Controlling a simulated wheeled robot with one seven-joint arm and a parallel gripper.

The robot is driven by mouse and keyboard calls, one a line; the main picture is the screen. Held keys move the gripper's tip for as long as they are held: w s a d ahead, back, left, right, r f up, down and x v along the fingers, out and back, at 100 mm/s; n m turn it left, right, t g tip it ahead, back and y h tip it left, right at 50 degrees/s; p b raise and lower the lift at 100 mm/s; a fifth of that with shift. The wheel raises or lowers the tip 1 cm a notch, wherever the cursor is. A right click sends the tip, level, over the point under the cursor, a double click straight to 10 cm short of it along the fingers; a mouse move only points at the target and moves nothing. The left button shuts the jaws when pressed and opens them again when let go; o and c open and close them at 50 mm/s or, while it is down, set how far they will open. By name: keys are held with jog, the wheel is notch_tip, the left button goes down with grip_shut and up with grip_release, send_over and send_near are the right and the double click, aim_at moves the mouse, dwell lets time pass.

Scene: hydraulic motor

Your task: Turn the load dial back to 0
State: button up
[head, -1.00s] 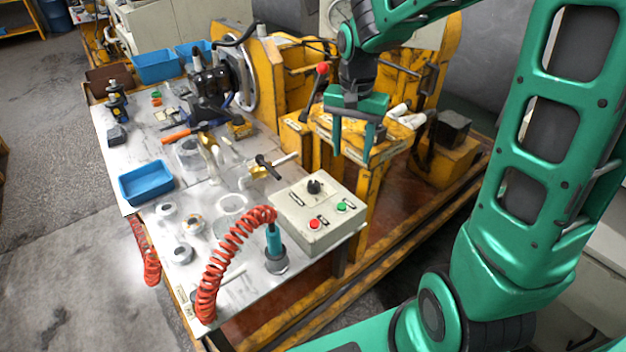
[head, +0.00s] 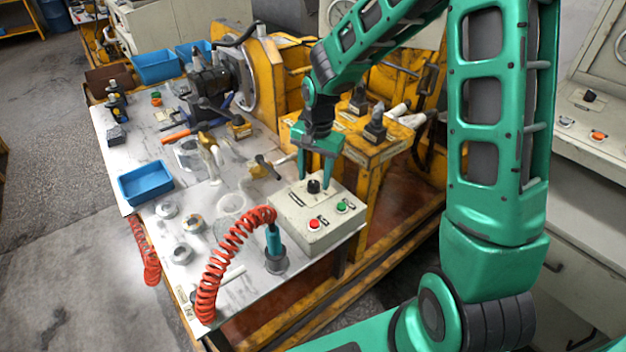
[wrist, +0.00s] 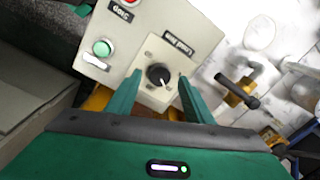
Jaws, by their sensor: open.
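The load dial (head: 314,186) is a black knob on top of a light grey control box (head: 322,229) at the table's front right corner. In the wrist view the dial (wrist: 159,75) has a white pointer mark and sits on a small plate labelled "Load". The dial's scale is too small to read. My gripper (head: 314,182) is open and points down, with one finger on each side of the dial. In the wrist view my gripper (wrist: 154,80) has clear gaps between both fingers and the knob. Whether the tips are level with the knob is unclear.
A red stop button (head: 314,224) and a green button (head: 342,207) are on the same box. A red coiled hose (head: 225,250) and a teal-handled tool (head: 274,245) stand close in front. A T-handled brass part (head: 264,168) lies behind the box.

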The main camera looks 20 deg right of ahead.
jog(key=shift+f, duration=0.95)
jog(key=c, duration=1)
jog(key=shift+w, duration=0.1)
jog(key=shift+c, duration=0.2)
jog(key=shift+n, duration=0.3)
jog(key=n, duration=0.5)
jog(key=shift+n, duration=0.3)
jog(key=n, duration=0.5)
jog(key=shift+w+r+n, duration=0.1)
jog(key=shift+w+n, duration=0.05)
jog(key=shift+n, duration=0.25)
jog(key=shift+g, duration=0.3)
